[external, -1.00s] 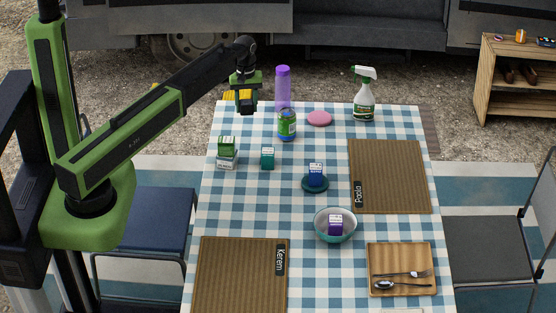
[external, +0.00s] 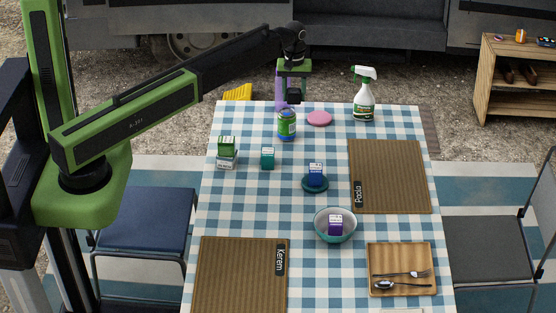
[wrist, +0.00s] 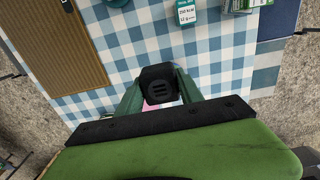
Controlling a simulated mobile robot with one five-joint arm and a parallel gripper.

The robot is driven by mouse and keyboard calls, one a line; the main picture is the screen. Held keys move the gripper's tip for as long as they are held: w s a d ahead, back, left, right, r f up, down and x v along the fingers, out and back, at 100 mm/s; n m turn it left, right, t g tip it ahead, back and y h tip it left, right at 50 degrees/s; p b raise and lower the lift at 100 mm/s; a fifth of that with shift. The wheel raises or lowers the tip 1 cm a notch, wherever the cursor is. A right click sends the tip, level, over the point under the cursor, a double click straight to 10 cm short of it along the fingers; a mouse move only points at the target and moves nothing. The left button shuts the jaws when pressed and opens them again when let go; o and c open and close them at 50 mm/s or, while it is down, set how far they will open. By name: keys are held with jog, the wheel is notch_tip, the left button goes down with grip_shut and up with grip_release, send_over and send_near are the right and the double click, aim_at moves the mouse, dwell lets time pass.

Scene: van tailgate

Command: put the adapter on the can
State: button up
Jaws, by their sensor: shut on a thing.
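My gripper (external: 294,84) is shut on a dark, blocky adapter (external: 294,96), holding it in the air at the table's far end. In the wrist view the adapter (wrist: 158,86) sits between the green fingers, its slotted face toward the camera. The green and blue can (external: 287,125) stands upright on the table. In the external view the adapter appears just above and slightly right of the can; I cannot tell their gap in depth.
A purple bottle (external: 280,92) stands behind the can, partly hidden by my gripper. A pink disc (external: 319,118) and a spray bottle (external: 364,97) are to the right. Small boxes (external: 227,152) and a teal box (external: 267,158) are nearer left.

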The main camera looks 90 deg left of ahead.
jog(key=b, duration=0.3)
send_over(287, 111)
notch_tip(287, 111, down, 5)
jog(key=shift+w+d+r, duration=0.1)
jog(key=shift+d, duration=0.05)
notch_tip(287, 111, down, 4)
jog(key=b, duration=0.4)
jog(key=shift+f+b, duration=0.2)
jog(key=shift+b, duration=0.2)
jog(key=shift+r, duration=0.25)
jog(key=shift+f, duration=0.25)
jog(key=o, duration=1.4)
jog(key=shift+r, duration=0.1)
notch_tip(287, 111, up, 12)
jog(key=p, duration=1.2)
jog(key=shift+r, duration=0.15)
